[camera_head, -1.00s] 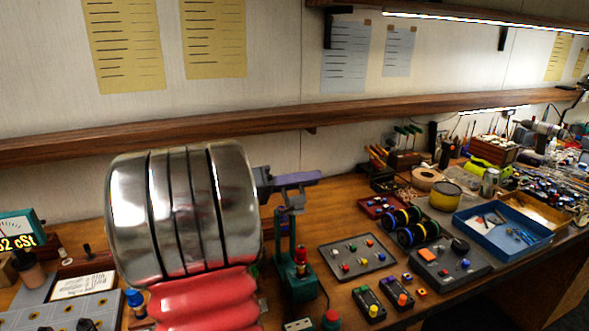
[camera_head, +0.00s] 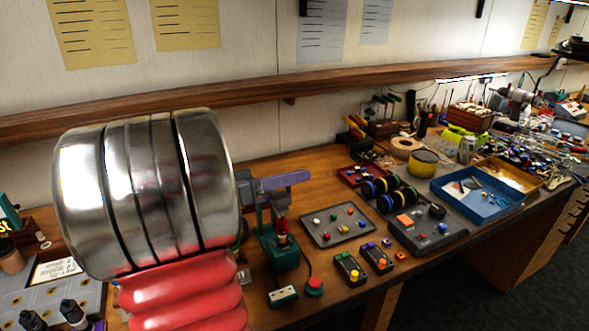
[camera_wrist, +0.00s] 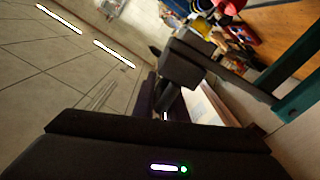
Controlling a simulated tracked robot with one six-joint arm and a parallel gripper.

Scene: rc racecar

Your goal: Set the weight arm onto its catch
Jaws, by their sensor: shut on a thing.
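A purple bar (camera_head: 285,181), which looks like the weight arm, sits close above a green stand (camera_head: 283,252) with a red-tipped part in the head view. My gripper (camera_head: 262,190) reaches the bar from the left, and its dark jaws look shut on it. My own large metal and red arm parts cover much of the left side and hide the near part of the gripper. The wrist view shows a dark block of my gripper (camera_wrist: 180,68), with a green post (camera_wrist: 300,95) at right. I cannot make out the catch, or whether the bar touches the stand.
A grey panel with coloured knobs (camera_head: 338,225) lies right of the stand, with small button boxes (camera_head: 350,268) in front. Striped spools (camera_head: 385,188), a yellow tin (camera_head: 424,162) and a blue tray (camera_head: 475,196) stand farther right. A wooden shelf (camera_head: 330,86) runs along the wall.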

